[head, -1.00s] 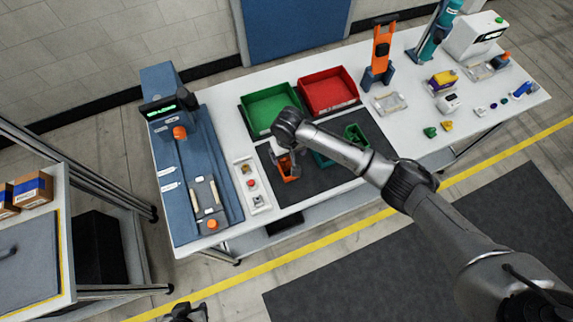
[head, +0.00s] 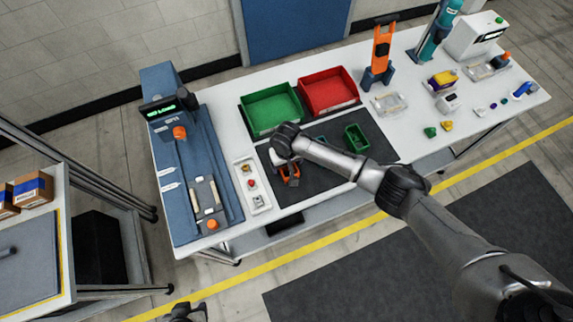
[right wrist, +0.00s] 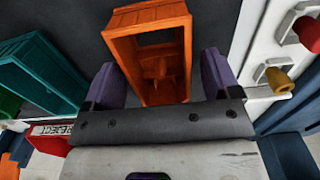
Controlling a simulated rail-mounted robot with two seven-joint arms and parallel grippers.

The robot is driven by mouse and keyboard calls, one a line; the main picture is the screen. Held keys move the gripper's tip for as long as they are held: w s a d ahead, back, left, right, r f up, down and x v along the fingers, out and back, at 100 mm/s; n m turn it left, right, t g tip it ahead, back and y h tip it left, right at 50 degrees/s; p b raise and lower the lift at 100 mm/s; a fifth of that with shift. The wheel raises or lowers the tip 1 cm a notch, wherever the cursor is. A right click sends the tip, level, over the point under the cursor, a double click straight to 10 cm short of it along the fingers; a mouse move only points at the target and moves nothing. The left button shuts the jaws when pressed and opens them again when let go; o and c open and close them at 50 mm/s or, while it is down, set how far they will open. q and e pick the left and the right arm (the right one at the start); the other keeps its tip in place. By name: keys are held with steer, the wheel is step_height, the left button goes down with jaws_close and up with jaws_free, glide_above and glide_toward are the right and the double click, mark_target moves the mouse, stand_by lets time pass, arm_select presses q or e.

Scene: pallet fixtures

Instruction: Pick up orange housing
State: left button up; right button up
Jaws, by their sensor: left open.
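The orange housing (head: 291,181) is an open box-like part on the dark mat (head: 330,185), near the mat's left end. In the right wrist view the orange housing (right wrist: 150,50) lies between the two purple fingers of my right gripper (right wrist: 163,72). The fingers stand on either side of it, with a visible gap at the right finger. My right gripper (head: 287,172) partly hides the housing in the head view. My left gripper (head: 186,312) is open and empty at the bottom edge of the head view, away from the bench.
A teal housing (right wrist: 40,78) and a green housing (head: 357,138) lie on the mat to the side. Green (head: 270,107) and red (head: 329,92) bins stand behind. A white button panel (head: 251,186) and a blue machine (head: 185,160) stand left of the mat.

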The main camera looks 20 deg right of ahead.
steer(key=c, duration=0.9)
steer(key=shift+c, duration=0.2)
steer(key=shift+r, duration=0.15)
